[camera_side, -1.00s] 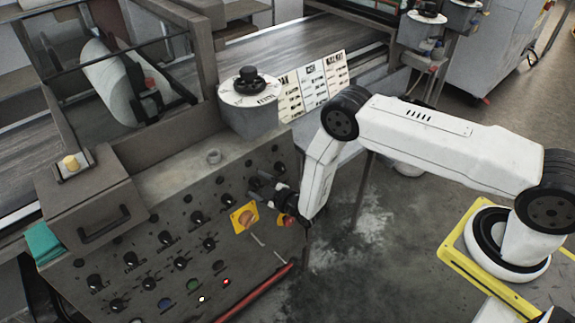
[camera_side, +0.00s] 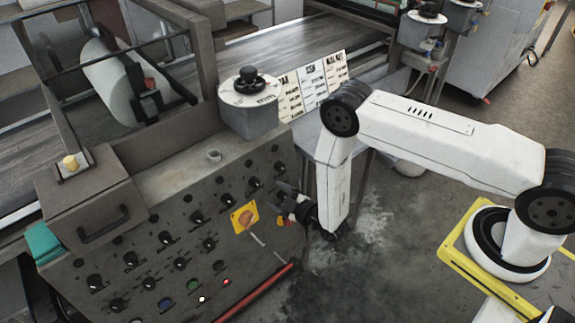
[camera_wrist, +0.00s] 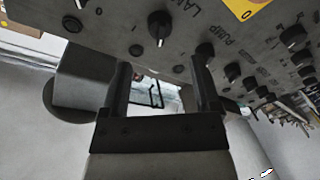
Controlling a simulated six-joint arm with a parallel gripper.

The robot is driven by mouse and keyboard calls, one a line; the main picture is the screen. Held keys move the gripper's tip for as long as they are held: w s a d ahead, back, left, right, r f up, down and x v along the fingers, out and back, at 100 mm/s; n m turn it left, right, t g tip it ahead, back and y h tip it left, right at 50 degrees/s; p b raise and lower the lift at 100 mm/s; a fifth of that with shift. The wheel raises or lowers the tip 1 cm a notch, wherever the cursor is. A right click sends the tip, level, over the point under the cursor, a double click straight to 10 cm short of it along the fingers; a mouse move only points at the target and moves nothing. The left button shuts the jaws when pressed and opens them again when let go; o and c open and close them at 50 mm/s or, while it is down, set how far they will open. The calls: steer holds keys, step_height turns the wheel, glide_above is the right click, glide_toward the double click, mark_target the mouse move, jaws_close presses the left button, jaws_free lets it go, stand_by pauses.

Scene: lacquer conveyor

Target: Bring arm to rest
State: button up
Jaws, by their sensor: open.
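My gripper (camera_side: 287,197) is at the right end of the control panel (camera_side: 141,243), just off its sloped face, near the yellow plate with a switch (camera_side: 244,217). In the wrist view the two fingers of my gripper (camera_wrist: 161,82) stand apart with nothing between them. The panel's underside edge and knobs show above the fingers, including a black knob labelled LAMP (camera_wrist: 160,24) and one labelled PUMP (camera_wrist: 205,52). From the side, the fingertips overlap the panel, so I cannot tell whether they touch it.
Behind the panel stand a conveyor (camera_side: 290,45), a white roll (camera_side: 108,85) in a frame, and a round dial post (camera_side: 249,112). A label board (camera_side: 313,85) is behind my arm. Open floor (camera_side: 385,235) lies between the panel and my yellow-edged base.

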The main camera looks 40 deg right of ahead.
steer(key=shift+s, duration=0.3)
steer(key=shift+w+r, duration=0.1)
steer(key=shift+r, duration=0.05)
steer(key=d+r+m+g+h, duration=0.1)
steer(key=d+r+m+g, duration=0.15)
steer(key=r, duration=0.45)
steer(key=d+r+m+g+h, duration=0.1)
steer(key=d+r+m+g, duration=0.1)
steer(key=r+m+g, duration=0.3)
steer(key=s+d+r+m+g, duration=0.1)
steer(key=s+d+r+g, duration=0.1)
steer(key=s+r, duration=0.3)
steer(key=s+d+r+m+g, duration=0.1)
steer(key=s+d+r+g, duration=0.2)
steer(key=s, duration=1)
step_height(320, 180, up, 4)
steer(key=shift+s+f+m+g+h, duration=0.25)
steer(key=shift+s+m+g+h, duration=0.1)
steer(key=shift+g, duration=0.5)
steer(key=shift+w, duration=0.1)
